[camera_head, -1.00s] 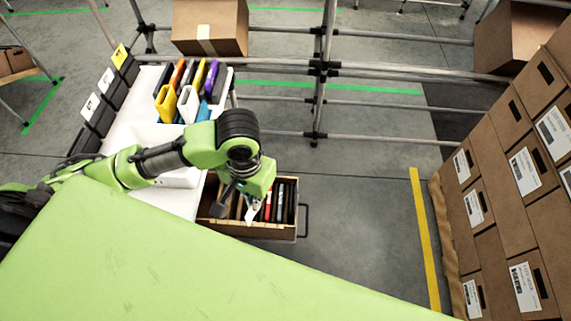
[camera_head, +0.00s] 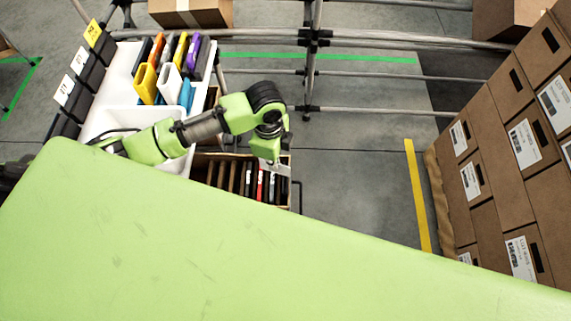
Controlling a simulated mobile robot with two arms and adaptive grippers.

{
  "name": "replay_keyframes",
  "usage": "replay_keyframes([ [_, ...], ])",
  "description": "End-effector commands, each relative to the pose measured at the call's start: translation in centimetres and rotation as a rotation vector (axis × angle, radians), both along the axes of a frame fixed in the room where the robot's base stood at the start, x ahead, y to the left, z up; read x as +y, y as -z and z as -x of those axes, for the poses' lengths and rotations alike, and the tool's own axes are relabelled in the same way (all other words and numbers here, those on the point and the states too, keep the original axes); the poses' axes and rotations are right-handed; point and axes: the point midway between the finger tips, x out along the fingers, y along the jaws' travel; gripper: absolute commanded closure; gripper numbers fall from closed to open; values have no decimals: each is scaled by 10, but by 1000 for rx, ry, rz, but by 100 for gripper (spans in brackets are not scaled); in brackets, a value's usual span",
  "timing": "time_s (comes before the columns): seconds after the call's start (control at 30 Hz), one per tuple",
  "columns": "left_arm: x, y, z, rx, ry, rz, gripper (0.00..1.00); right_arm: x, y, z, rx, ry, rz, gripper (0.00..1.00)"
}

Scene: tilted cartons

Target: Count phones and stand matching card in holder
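A brown carton (camera_head: 289,184) stands open beside the white table, its lower part hidden by my green body panel. Several thin phones (camera_head: 260,186) stand on edge in its right part, black with one red and one white edge. Brown dividers with empty-looking slots fill its left part. My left gripper (camera_head: 278,168) points down over the carton's right end, above the phones; its fingers are too small to judge. Black holders along the table's left edge bear a yellow card (camera_head: 93,32), a white card (camera_head: 80,61) and another white card (camera_head: 66,86). My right gripper is not visible.
The white table (camera_head: 122,62) carries a white bin (camera_head: 103,121) and a group of upright coloured cases (camera_head: 168,82). Metal rails (camera_head: 380,75) run behind. Stacked cartons (camera_head: 509,170) with labels stand at the right. The grey floor between is free.

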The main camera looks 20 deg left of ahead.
Motion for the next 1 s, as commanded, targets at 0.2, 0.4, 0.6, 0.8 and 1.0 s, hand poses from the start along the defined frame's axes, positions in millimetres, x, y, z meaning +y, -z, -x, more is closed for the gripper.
replay_keyframes([
  [0.2,-7,27,-14,-12,365,0,100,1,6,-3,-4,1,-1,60],
  [0.4,-13,50,-26,-21,705,-5,100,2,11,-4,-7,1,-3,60],
  [0.6,-16,70,-37,-28,1017,-13,100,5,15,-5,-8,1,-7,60],
  [0.8,-18,81,-42,-30,1213,-19,100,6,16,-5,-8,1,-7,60],
  [1.0,-18,86,-44,-30,1270,-22,100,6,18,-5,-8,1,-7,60],
])
